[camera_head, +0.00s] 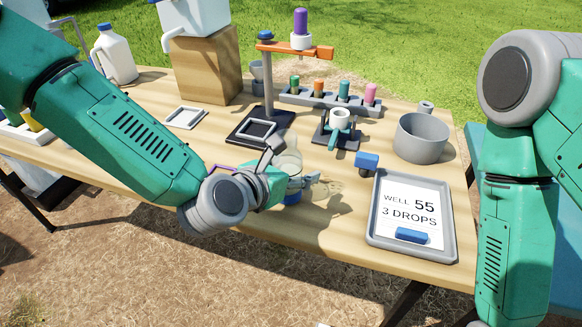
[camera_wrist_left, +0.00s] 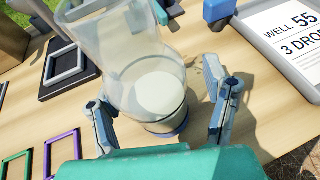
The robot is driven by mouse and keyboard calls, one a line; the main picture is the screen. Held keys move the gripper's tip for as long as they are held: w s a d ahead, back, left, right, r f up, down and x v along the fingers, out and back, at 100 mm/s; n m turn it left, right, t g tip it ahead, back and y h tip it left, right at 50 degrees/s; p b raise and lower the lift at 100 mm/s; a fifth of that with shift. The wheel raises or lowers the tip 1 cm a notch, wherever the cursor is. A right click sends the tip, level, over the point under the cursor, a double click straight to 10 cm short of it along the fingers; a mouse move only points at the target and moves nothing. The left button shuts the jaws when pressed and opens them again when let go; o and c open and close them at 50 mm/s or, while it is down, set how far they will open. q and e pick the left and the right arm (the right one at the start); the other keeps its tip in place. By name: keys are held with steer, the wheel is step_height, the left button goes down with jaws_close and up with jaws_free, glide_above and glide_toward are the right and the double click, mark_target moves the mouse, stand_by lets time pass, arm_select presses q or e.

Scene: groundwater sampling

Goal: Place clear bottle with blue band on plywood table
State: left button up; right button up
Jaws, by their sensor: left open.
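The clear bottle with the blue band (camera_head: 291,160) stands near the front edge of the plywood table (camera_head: 330,225), partly hidden behind my left gripper (camera_head: 291,176). In the left wrist view the bottle (camera_wrist_left: 140,62) looks upright on the wood, with pale contents and the blue band low down. The left gripper's fingers (camera_wrist_left: 163,112) are open, one on each side of the bottle. A gap shows beside the right finger; whether the left finger touches is unclear. My right arm hangs at the right; its gripper is out of view.
A tray with a "WELL 55, 3 DROPS" card (camera_head: 413,215) lies right of the bottle, with a blue block (camera_head: 367,161) beside it. Behind are a dark stand (camera_head: 262,128), a grey bowl (camera_head: 421,138) and a rack of coloured vials (camera_head: 330,101). Purple and green frames (camera_wrist_left: 62,150) lie left.

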arm_select(q)
steer(key=shift+s+a+r, duration=0.15)
steer(key=shift+a+r, duration=0.05)
steer(key=p+v, duration=0.2)
steer(key=v, duration=0.9)
steer(key=s+a+f+m+g+y, duration=0.1)
steer(key=s+a+f+m+g, duration=0.3)
steer(key=f+m, duration=0.4)
steer(key=s+a+f+m+g+y, duration=0.25)
steer(key=s+f+m, duration=0.4)
steer(key=f, duration=0.35)
steer(key=s+a+f+m+g+y, duration=0.2)
steer(key=s+a+f+m, duration=0.2)
steer(key=a+m, duration=0.3)
steer(key=s+a+f+m+g+y, duration=0.2)
steer(key=s+a+f+m, duration=0.2)
steer(key=s+a+m, duration=0.3)
steer(key=shift+a+f+m, duration=0.35)
steer(key=shift+a+m, duration=0.3)
steer(key=shift+a, duration=0.45)
